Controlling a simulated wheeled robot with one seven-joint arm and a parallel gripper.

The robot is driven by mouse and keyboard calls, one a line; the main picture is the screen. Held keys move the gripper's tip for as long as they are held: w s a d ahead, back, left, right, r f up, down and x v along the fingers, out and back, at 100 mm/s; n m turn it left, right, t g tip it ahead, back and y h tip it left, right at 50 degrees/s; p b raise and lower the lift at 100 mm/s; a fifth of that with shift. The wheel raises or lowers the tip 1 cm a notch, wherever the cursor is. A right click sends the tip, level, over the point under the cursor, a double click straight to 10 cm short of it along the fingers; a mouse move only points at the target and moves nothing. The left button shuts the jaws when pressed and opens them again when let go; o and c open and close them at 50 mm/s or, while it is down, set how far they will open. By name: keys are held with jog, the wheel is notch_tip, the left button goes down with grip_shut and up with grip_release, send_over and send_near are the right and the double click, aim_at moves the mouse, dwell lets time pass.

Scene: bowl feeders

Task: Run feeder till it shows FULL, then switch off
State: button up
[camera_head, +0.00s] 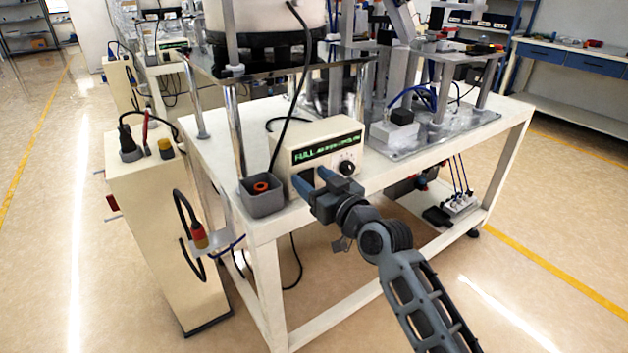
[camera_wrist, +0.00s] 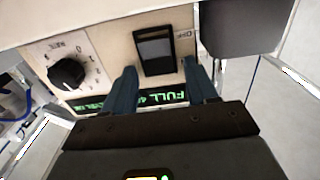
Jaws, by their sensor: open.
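The feeder's cream control box (camera_head: 318,150) stands at the table's front edge. Its display (camera_head: 325,148) shows FULL in green, with smaller green text beside it. In the wrist view the box appears upside down, with a black rocker switch (camera_wrist: 155,50), an OFF label (camera_wrist: 184,36) and a rate dial (camera_wrist: 68,73). I cannot tell which way the rocker is set. My gripper (camera_head: 314,178) is open and empty in front of the panel. Its blue fingers straddle the switch in the wrist view (camera_wrist: 157,68); contact cannot be told. The feeder bowl (camera_head: 265,15) is cut off at the top.
A grey bin (camera_head: 262,200) with an orange item stands left of the control box, close to my gripper. A black cable (camera_head: 290,95) runs down behind the box. Metal fixtures (camera_head: 430,125) fill the table's right side. A cream cabinet (camera_head: 150,235) stands left; floor is open in front.

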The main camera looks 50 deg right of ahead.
jog(key=c, duration=1.1)
jog(key=shift+o, duration=0.2)
jog(key=b, duration=0.2)
jog(key=shift+f+b, duration=0.35)
jog(key=shift+b, duration=0.05)
jog(key=shift+f+t+b, duration=0.1)
jog(key=shift+t+b, duration=0.3)
jog(key=shift+b, duration=0.75)
jog(key=t+b, duration=0.1)
jog(key=b, duration=0.5)
jog(key=t+h+b, duration=0.1)
jog(key=t+b, duration=0.1)
jog(key=b, duration=0.5)
jog(key=shift+s+f, duration=0.15)
jog(key=shift+f, duration=0.2)
jog(key=shift+b, duration=1.1)
jog(key=shift+r+t+b, duration=0.15)
jog(key=shift+t+b, duration=0.15)
jog(key=shift+s, duration=0.1)
jog(key=o, duration=1.1)
jog(key=shift+a, duration=0.1)
jog(key=shift+c, duration=0.2)
jog(key=shift+s, duration=0.1)
